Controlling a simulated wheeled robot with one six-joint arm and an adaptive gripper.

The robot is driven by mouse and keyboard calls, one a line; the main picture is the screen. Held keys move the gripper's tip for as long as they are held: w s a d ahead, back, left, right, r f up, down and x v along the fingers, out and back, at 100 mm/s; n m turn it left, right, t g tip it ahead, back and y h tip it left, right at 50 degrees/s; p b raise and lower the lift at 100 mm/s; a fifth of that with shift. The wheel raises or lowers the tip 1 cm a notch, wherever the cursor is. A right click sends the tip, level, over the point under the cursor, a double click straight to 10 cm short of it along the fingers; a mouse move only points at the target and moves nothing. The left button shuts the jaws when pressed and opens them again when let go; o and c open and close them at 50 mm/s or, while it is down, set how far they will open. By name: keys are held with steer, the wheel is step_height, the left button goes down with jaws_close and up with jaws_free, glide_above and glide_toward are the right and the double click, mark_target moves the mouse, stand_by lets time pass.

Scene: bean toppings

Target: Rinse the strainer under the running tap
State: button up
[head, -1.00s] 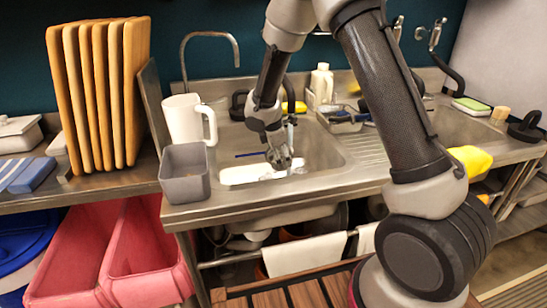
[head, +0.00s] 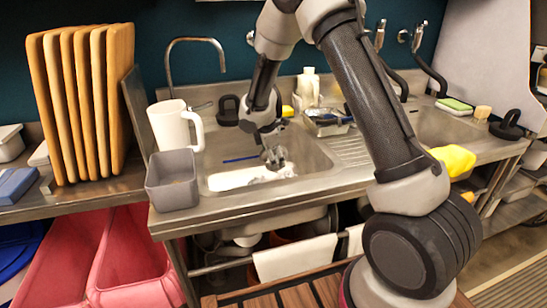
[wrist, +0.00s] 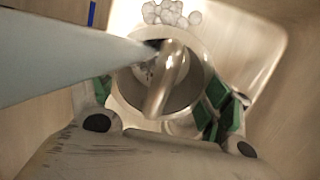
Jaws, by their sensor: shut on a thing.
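My gripper (head: 272,158) hangs low inside the left sink basin (head: 318,160), fingers down. In the wrist view its green-padded fingers (wrist: 160,97) are shut on the strainer (wrist: 168,80), a round metal cup with a bar across its mouth. A pale bluish band (wrist: 60,62), which looks like the water stream, runs from the left to the strainer's mouth. The hooked tap (head: 196,40) stands behind the basin; no stream shows clearly beneath its spout. The strainer is too small to make out in the head view.
A white jug (head: 172,126) and a grey bin (head: 172,182) stand left of the basin. Upright boards (head: 85,105) are further left. A white bottle (head: 308,88) and a metal caddy (head: 328,122) stand behind. White, suds-like lumps (wrist: 170,12) lie near the strainer.

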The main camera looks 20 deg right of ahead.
steer(key=shift+s+d, duration=0.1)
steer(key=shift+d, duration=0.05)
steer(key=shift+s+d, duration=0.2)
steer(key=shift+s, duration=0.05)
steer(key=shift+w+a, duration=0.35)
steer(key=shift+s+d, duration=0.1)
stand_by(0.4)
steer(key=shift+s+d, duration=0.25)
steer(key=shift+w+a, duration=0.15)
steer(key=shift+w+a, duration=0.2)
stand_by(0.3)
